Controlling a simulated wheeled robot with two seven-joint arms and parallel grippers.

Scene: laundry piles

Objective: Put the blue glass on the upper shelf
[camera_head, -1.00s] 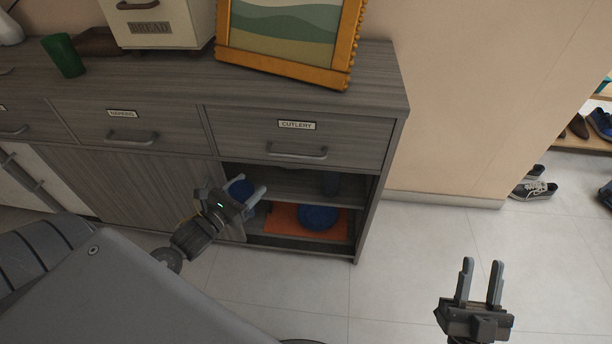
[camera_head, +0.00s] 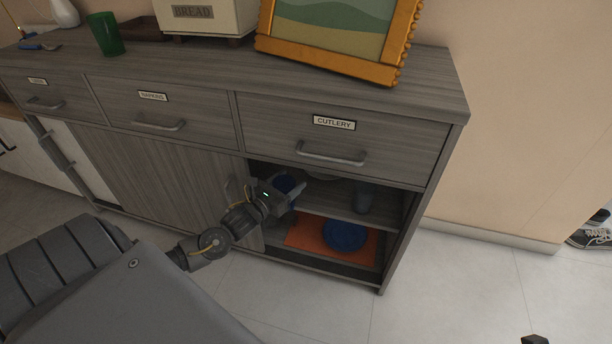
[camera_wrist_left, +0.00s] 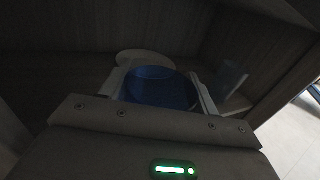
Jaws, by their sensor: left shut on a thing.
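The blue glass (camera_head: 284,183) is between the fingers of my left gripper (camera_head: 286,190), at the open bay of the grey sideboard. In the left wrist view the blue glass (camera_wrist_left: 158,88) fills the gap between the two pale fingers (camera_wrist_left: 162,92); its base is hidden. The upper shelf (camera_head: 330,207) shows beside and below the gripper; whether the glass touches it I cannot tell. Only a dark scrap, apparently of my right gripper (camera_head: 535,340), shows at the bottom edge.
A grey-blue glass (camera_head: 363,197) stands on the upper shelf at right. A pale plate (camera_wrist_left: 145,60) lies behind the held glass. Below, a blue dish (camera_head: 345,235) rests on an orange mat (camera_head: 302,236). A door panel (camera_head: 165,185) is left of the opening.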

